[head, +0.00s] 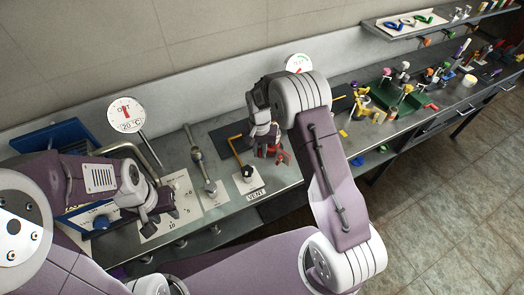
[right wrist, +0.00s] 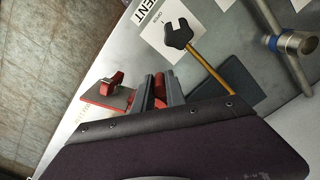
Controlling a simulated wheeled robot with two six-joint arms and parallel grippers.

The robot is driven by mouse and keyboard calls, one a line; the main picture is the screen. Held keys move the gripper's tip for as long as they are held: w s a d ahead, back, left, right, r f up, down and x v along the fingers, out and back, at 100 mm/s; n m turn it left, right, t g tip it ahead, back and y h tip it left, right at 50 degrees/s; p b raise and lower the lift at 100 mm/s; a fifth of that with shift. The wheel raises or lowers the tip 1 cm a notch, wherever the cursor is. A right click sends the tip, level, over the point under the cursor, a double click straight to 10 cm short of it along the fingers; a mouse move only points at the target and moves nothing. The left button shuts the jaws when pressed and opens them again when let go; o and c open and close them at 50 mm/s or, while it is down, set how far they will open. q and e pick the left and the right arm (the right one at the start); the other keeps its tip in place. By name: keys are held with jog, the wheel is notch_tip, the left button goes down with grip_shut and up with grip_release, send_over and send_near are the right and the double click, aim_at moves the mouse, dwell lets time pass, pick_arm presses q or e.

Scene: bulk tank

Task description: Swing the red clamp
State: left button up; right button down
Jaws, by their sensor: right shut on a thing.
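The red clamp (head: 277,155) is on the steel bench, right of the VENT label in the head view and partly hidden by my right gripper (head: 264,134). In the right wrist view its red base plate and bracket (right wrist: 108,92) lie just left of the fingers. A red piece of it (right wrist: 160,90) is between the fingertips of my right gripper (right wrist: 163,90), which is shut on it. My left gripper (head: 160,208) is over the bench at the left, away from the clamp, with its fingertips apart and nothing seen between them.
The black vent knob with a yellow lever (head: 236,150) is close left of my right gripper. A pipe with a valve (head: 200,165) and a blue crate (head: 55,138) are further left. Dials stand behind. A green tray (head: 398,102) among several small items is at the right.

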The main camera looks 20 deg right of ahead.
aim_at(260, 149)
jog(key=shift+w+r, duration=0.1)
jog(key=shift+w, duration=0.05)
jog(key=c, duration=1.4)
grip_release()
jog(key=shift+c, duration=0.2)
jog(key=shift+o, duration=0.4)
jog(key=shift+a, duration=0.1)
notch_tip(260, 149, up, 9)
jog(key=shift+f+b, duration=0.15)
jog(key=shift+b, duration=0.7)
jog(key=shift+r, duration=0.2)
